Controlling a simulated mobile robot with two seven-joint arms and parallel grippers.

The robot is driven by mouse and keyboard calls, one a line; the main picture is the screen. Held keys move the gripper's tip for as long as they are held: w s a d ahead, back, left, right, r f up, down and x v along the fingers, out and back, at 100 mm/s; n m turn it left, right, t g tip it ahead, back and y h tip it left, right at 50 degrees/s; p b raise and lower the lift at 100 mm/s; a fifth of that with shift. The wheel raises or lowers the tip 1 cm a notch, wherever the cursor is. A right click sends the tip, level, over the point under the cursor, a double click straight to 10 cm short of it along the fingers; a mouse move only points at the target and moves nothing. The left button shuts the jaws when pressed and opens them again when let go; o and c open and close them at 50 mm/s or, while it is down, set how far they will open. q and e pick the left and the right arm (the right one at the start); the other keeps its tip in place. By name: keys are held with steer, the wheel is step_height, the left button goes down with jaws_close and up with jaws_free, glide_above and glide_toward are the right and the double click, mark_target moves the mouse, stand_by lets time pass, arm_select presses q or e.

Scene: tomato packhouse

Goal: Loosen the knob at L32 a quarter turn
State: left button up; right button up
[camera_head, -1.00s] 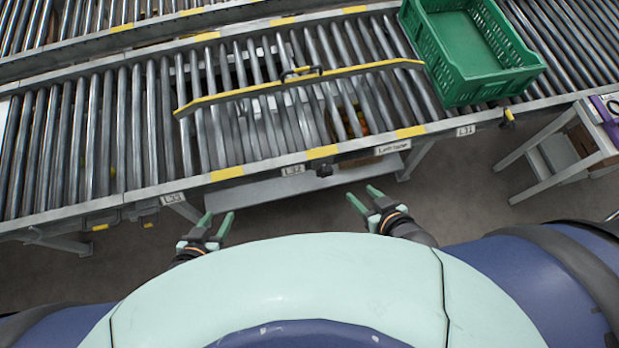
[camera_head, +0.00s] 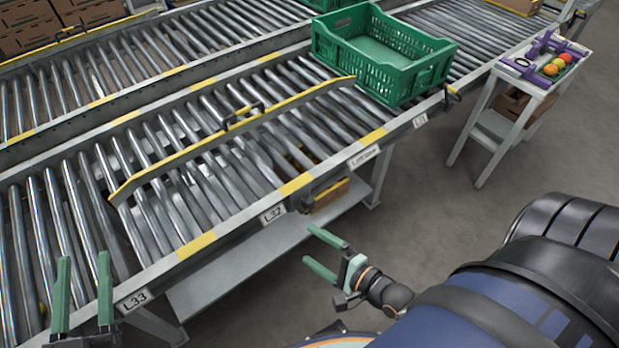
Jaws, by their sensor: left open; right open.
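The L32 label (camera_head: 272,214) is on the near side rail of the roller conveyor (camera_head: 215,240). A small dark knob (camera_head: 306,203) sits under the rail just right of that label; its details are too small to make out. My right gripper (camera_head: 310,245) is open and empty, below the knob in the picture and apart from it, with its green fingers pointing toward the conveyor. My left gripper (camera_head: 84,257) is open and empty at the lower left, its fingers upright in the picture beside the L33 label (camera_head: 135,299).
A yellow-edged guide bar (camera_head: 230,135) with a handle lies across the rollers. A green crate (camera_head: 340,58) stands on the conveyor. Labels L31 (camera_head: 420,121) and Left lane (camera_head: 364,156) are further along. Open floor lies in front.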

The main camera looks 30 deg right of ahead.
steer(key=w+d+f+m+t+b, duration=0.1)
steer(key=d+f+m+t+b, duration=0.15)
steer(key=f+m+b, duration=0.3)
steer(key=m+t+h+b, duration=0.1)
steer(key=m+h+b, duration=0.3)
steer(key=m, duration=0.6)
glide_toward(309, 209)
arm_select(q)
steer(key=s+d+r+m+t+h+b, duration=0.1)
steer(key=s+m+t+h+b, duration=0.1)
steer(key=s+m+h, duration=0.3)
steer(key=s+h+b, duration=0.1)
steer(key=s+h, duration=0.1)
steer(key=h, duration=0.1)
steer(key=shift+d+r+m, duration=0.2)
steer(key=shift+r+m, duration=0.2)
arm_select(e)
steer(key=shift+y, duration=0.7)
steer(key=w, duration=1)
steer(key=shift+w, duration=0.15)
steer(key=shift+c, duration=0.2)
steer(key=c, duration=1.3)
steer(key=shift+n, duration=0.25)
